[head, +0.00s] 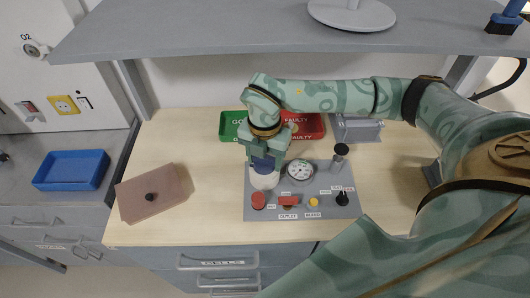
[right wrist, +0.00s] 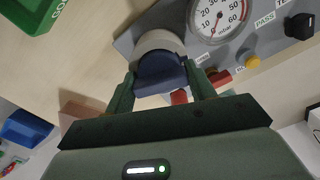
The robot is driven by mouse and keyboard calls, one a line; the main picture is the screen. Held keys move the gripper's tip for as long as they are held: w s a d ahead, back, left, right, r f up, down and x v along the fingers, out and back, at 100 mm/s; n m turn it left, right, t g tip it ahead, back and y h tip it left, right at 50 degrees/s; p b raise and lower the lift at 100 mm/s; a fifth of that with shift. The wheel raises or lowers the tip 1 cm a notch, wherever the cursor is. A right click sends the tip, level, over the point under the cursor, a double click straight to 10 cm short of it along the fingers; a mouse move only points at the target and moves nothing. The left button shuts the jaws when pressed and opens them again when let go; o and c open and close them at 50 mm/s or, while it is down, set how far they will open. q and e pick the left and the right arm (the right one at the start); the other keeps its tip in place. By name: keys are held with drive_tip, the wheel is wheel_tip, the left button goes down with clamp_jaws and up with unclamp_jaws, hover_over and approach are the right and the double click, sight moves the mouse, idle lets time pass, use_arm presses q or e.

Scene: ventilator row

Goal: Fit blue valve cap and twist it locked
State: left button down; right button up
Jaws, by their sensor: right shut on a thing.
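The blue valve cap (head: 263,164) is between the fingers of my right gripper (head: 265,158), which is shut on it and points down. Below the cap is a pale cylindrical port (head: 264,181) at the left of the grey test panel (head: 315,211). In the right wrist view the cap (right wrist: 161,73) lies against the end of the pale port (right wrist: 158,41), roughly in line with it. The fingers of the right gripper (right wrist: 162,88) are on either side of the cap. I cannot tell whether the cap is seated or turned. My left gripper is not in view.
Behind are a green tray (head: 230,124) and red tray (head: 314,124). A brownish box (head: 170,190) stands left. A shelf (head: 220,32) overhangs.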

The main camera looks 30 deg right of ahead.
drive_tip(key=shift+s+a+f, duration=0.1)
drive_tip(key=shift+s+f, duration=0.05)
drive_tip(key=shift+f, duration=0.05)
drive_tip(key=m+p, duration=0.1)
drive_tip(key=m, duration=0.2)
drive_tip(key=shift+s, duration=0.1)
drive_tip(key=shift+m+p, duration=0.3)
drive_tip(key=shift+m, duration=0.5)
